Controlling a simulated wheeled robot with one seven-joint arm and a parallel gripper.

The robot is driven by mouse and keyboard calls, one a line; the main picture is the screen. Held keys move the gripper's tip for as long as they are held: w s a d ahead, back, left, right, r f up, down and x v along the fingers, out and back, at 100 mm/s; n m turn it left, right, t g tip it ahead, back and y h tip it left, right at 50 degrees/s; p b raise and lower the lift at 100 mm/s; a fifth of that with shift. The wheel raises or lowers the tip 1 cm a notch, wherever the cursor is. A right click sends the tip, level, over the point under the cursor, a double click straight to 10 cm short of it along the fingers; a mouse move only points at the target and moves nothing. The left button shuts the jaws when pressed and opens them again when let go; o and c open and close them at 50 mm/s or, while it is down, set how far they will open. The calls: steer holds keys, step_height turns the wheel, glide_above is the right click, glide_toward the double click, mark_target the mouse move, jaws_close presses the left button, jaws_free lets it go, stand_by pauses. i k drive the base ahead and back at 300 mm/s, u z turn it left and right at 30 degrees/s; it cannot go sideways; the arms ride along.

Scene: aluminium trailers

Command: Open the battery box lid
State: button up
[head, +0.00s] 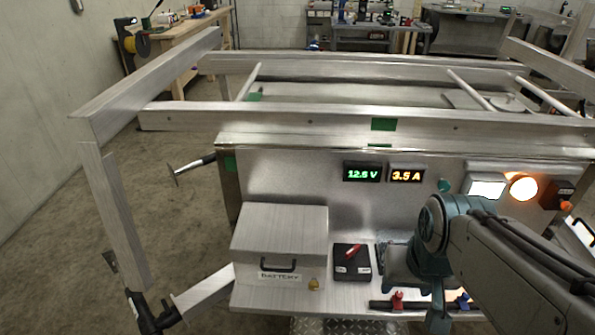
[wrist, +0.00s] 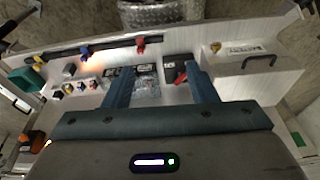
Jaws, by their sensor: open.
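The battery box (head: 279,243) is a brushed-metal box with a sloped lid (head: 281,219), a dark handle (head: 279,266) and a "BATTERY" label on its front. The lid is down. In the wrist view the battery box (wrist: 247,70) is at the right, with its handle (wrist: 258,60) towards the top. My gripper (wrist: 158,74) is open and its two fingers point towards the shelf, to the left of the box in that view. The fingers are apart from the box.
A black case with a red item (head: 352,262) sits on the shelf just right of the box. A panel with a voltage display (head: 362,172) rises behind. A trailer frame rail (head: 350,118) runs above.

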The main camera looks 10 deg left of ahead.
mark_target(294, 236)
steer(key=z, duration=0.95)
steer(key=k, duration=0.4)
steer(key=u, duration=0.55)
